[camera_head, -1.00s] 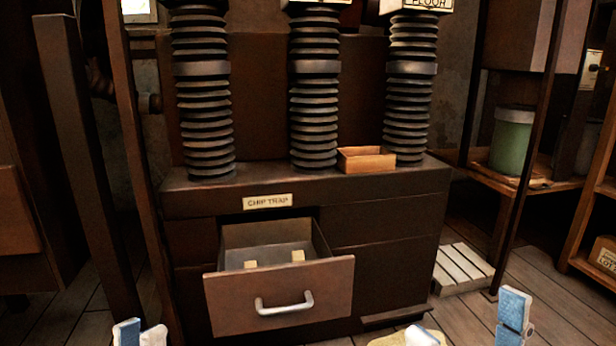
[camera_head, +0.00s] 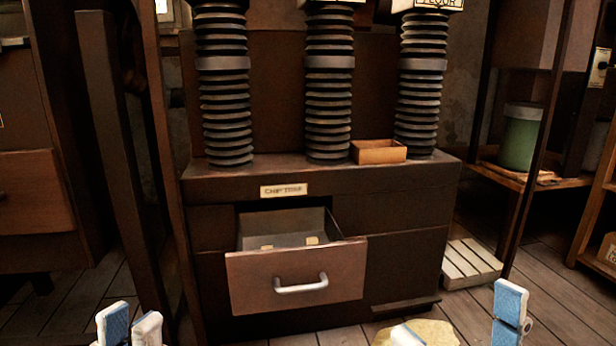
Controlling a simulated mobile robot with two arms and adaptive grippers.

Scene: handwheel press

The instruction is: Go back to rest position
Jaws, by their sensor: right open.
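My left gripper (camera_head: 131,326) is at the bottom left edge, its two blue-and-white fingertips close together. I cannot tell whether they touch; nothing shows between them. My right gripper (camera_head: 460,318) is at the bottom right, its fingertips wide apart and empty. Both grippers are apart from the brown cabinet (camera_head: 400,200). The cabinet's drawer (camera_head: 250,282), below the "CHIP TRAP" label (camera_head: 284,190), stands pulled open. Small pale pieces (camera_head: 312,240) lie in it.
Ribbed black columns (camera_head: 328,100) stand on the cabinet, with a small wooden box (camera_head: 379,152) beside them. A pale yellowish patch (camera_head: 436,333) lies low near my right gripper. A slatted pallet (camera_head: 468,264) and shelf with a green canister (camera_head: 518,138) are at right.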

